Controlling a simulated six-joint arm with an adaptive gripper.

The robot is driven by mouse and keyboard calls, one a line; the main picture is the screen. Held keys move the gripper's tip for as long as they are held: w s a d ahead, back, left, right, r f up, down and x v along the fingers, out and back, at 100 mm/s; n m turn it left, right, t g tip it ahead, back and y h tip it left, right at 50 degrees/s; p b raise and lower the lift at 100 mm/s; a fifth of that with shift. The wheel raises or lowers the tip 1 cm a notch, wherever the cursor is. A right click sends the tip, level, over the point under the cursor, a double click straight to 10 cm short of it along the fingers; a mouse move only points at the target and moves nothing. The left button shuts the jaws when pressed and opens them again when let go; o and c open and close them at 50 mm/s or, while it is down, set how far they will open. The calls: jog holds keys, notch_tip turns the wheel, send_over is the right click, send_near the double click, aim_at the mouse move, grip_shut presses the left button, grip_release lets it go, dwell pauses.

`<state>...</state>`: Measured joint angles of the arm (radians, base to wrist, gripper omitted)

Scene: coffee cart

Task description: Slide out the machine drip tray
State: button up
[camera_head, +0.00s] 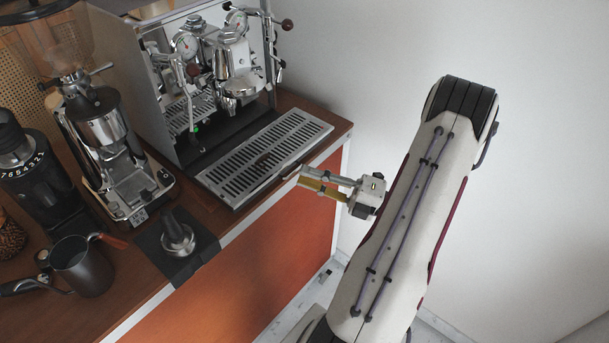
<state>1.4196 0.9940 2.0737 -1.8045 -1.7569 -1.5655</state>
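The drip tray (228,181), a long silver slotted grate with a dark rim, lies flat in front of the espresso machine (165,95) near the cart's front edge. A small dark reddish patch shows on its slats. I cannot tell whether its back end is still inside the machine. My gripper (303,177) is at the right of the tray's front edge, pointing left toward it. Its two fingers look apart, with nothing visible between them. The tips are close to the edge, and I cannot tell whether they touch it.
A grinder (112,150) stands left of the tray. A tamper (177,235) sits on a black mat (203,243) at the front edge. A dark milk jug (82,267) stands further left. The orange cart front (270,265) drops below the tray. Floor space lies to the right.

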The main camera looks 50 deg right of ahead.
jog(key=v, duration=1)
dwell(0.7)
